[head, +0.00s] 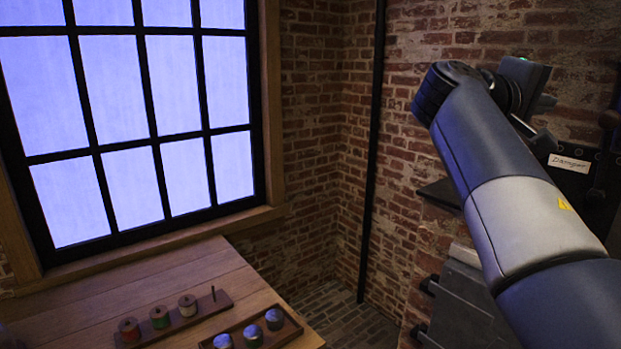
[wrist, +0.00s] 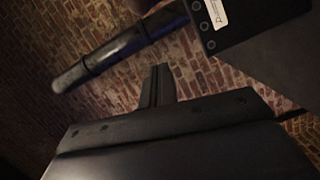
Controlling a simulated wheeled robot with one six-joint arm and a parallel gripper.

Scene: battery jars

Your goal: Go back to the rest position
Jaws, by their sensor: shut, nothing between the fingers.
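My gripper (wrist: 158,86) shows in the wrist view as two dark fingers close together, shut with nothing between them, in front of the brick wall. In the head view my arm rises from the lower right and bends at the upper right. The end of the arm there is partly hidden behind my own links, and the fingers cannot be made out clearly. My gripper holds no object.
A dark fixture with a white label (head: 568,163) stands at the right by the brick wall (head: 420,25). A dark round bar (wrist: 105,58) crosses the wrist view. The wooden table (head: 120,290) holds spools (head: 160,317) and a tray of jars (head: 252,335) at lower left.

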